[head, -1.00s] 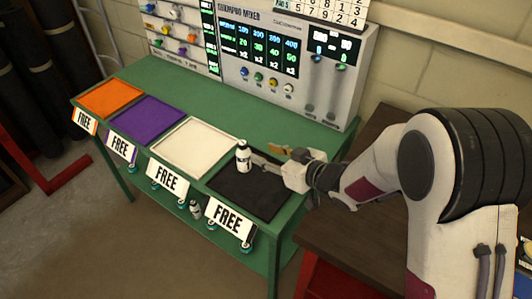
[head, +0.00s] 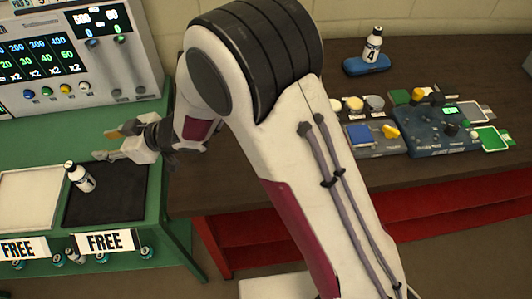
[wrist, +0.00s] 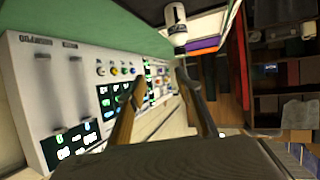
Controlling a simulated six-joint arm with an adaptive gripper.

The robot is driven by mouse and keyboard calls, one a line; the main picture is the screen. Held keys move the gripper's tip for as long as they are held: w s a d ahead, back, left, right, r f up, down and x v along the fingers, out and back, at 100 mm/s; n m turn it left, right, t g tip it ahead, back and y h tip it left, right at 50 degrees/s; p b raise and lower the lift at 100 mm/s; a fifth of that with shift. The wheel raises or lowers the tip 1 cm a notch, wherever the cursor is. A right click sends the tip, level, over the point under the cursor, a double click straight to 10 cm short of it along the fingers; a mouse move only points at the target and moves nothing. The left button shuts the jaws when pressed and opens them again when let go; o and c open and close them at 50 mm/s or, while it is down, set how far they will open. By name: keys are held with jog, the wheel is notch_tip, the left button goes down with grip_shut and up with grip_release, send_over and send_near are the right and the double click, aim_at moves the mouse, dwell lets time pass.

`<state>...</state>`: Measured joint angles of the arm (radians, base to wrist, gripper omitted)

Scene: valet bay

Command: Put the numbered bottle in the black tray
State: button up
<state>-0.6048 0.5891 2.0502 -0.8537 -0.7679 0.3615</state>
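A white bottle with a black cap and dark label (head: 80,177) stands on the left part of the black tray (head: 125,200); its label is too small to read. The wrist view shows the bottle (wrist: 176,28) beyond the fingertips. My gripper (head: 104,144) is open and empty, behind and right of the bottle, apart from it. Its two spread fingers also show in the wrist view (wrist: 160,82). A second white bottle (head: 373,45), with a mark like a 4, stands on a blue base (head: 366,66) on the dark bench at the right.
A white tray (head: 28,198) lies left of the black one, with FREE signs (head: 103,242) in front. A mixer panel (head: 75,60) stands behind. Another bottle (head: 75,257) is on the lower shelf. Small devices (head: 435,125) sit on the dark bench (head: 300,175).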

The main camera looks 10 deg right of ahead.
jog(key=w+d+r+m+t+h, duration=0.35)
jog(key=d+r, duration=0.25)
jog(key=d, duration=0.6)
jog(key=w+d+r+m+t+h, duration=0.25)
jog(key=w+d+r, duration=0.2)
jog(key=d, duration=0.65)
jog(key=s+d+r+m+h, duration=0.1)
jog(key=s+d+r+h, duration=0.1)
jog(key=d, duration=0.3)
jog(key=s+d+r+m+h, duration=0.1)
jog(key=s+d+r+h, duration=0.1)
jog(key=d, duration=0.3)
jog(key=s+d+r+m+g+h, duration=0.15)
jog(key=s+d+m, duration=0.25)
jog(key=s+d, duration=0.8)
jog(key=s+d+f+m+g, duration=0.1)
jog(key=s, duration=0.6)
jog(key=s+d+f+m+g, duration=0.1)
jog(key=s+d+g, duration=0.1)
jog(key=s, duration=0.5)
jog(key=shift+s+f+h, duration=0.15)
jog(key=shift+s+h, duration=0.25)
jog(key=shift+h, duration=0.05)
